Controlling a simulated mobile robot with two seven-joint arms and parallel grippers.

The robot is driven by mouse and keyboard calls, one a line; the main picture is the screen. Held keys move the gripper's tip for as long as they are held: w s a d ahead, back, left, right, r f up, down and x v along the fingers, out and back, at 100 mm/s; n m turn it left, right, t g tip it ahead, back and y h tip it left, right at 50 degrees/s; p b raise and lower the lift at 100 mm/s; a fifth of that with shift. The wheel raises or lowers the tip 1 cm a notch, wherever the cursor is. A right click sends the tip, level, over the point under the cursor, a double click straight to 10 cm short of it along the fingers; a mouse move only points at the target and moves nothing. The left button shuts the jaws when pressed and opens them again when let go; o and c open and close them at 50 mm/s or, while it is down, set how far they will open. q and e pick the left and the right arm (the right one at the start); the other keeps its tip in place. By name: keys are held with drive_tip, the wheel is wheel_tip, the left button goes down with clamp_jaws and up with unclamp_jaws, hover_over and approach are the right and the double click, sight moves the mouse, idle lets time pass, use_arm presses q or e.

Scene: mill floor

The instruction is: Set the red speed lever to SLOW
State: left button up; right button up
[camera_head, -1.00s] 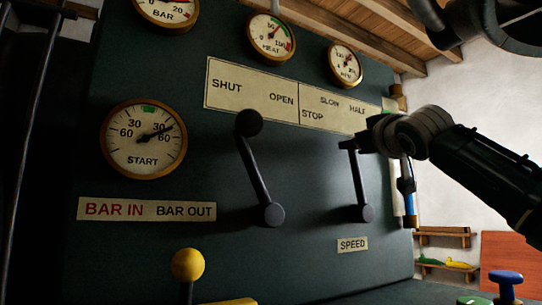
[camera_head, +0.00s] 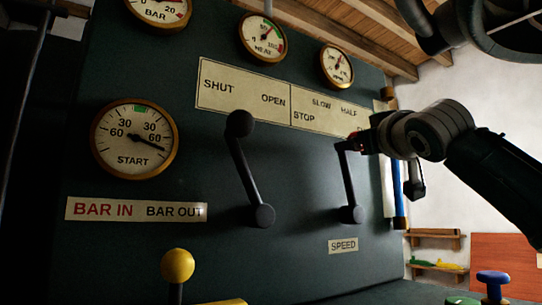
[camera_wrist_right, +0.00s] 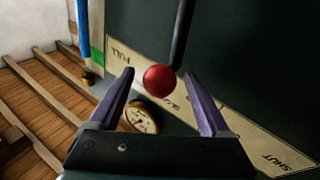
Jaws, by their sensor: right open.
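The speed lever is a dark rod (camera_head: 348,182) on a round pivot above the SPEED tag (camera_head: 343,245), close to upright. Its red knob (camera_wrist_right: 159,79) shows in the right wrist view, between the fingers of my right gripper (camera_wrist_right: 160,82), with gaps on both sides. The gripper is open. In the head view the right gripper (camera_head: 361,141) is at the lever's top and hides most of the knob. The label plate (camera_head: 328,110) above shows STOP, SLOW and HALF; the wrist view also shows FULL. My left gripper is not in view.
A second dark lever (camera_head: 248,172) stands left, under SHUT and OPEN. A yellow-knobbed lever (camera_head: 178,266) is lower left. Gauges sit on the panel, including the START dial (camera_head: 134,139). A blue rod (camera_head: 398,190) runs beside the panel's right edge.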

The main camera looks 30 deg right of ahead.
drive_tip(key=shift+v, duration=2.75)
drive_tip(key=shift+d, duration=0.1)
